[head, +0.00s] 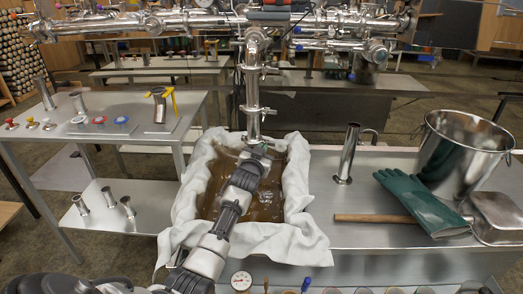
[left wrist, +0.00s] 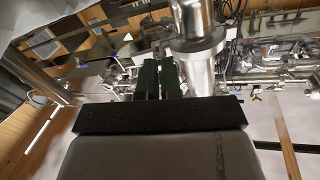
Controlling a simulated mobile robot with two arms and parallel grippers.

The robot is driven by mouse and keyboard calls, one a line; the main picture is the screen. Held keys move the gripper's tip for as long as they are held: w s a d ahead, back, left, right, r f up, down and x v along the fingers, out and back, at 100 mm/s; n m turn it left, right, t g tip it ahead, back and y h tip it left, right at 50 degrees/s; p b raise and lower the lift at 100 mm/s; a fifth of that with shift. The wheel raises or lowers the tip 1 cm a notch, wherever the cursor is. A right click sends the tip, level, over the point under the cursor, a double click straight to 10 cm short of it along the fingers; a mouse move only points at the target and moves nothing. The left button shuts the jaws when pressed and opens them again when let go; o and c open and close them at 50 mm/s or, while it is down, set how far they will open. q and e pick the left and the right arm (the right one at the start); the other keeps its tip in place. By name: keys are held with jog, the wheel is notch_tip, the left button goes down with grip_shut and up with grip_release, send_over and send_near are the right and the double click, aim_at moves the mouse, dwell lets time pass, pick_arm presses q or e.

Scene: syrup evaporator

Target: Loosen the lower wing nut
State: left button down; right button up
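A steel vertical pipe (head: 253,85) with clamp joints comes down over the cloth-lined pan (head: 298,190). My left arm reaches up across the pan, and its gripper (head: 257,151) is at the pipe's lower end. In the left wrist view the two dark fingers (left wrist: 159,78) point away from me, close together with a narrow gap, just left of the shiny pipe (left wrist: 196,60). I cannot make out the lower wing nut; the fingers and pipe may hide it. Whether anything is between the fingers is unclear. My right gripper is not in view.
Horizontal steel pipes (head: 170,20) cross above. A steel bucket (head: 464,150), green gloves (head: 420,200) and an upright steel tube (head: 347,153) stand or lie on the right bench. A side table (head: 100,105) with small fittings is at the left. A gauge (head: 241,281) is at the front.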

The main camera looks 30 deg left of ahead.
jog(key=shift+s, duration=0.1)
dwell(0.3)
pick_arm(q)
jog(key=c, duration=1.6)
grip_release()
jog(key=p+v, duration=0.1)
jog(key=v, duration=0.9)
jog(key=shift+s+d+f, duration=0.1)
jog(key=shift+s+d, duration=0.05)
jog(key=shift+s, duration=0.2)
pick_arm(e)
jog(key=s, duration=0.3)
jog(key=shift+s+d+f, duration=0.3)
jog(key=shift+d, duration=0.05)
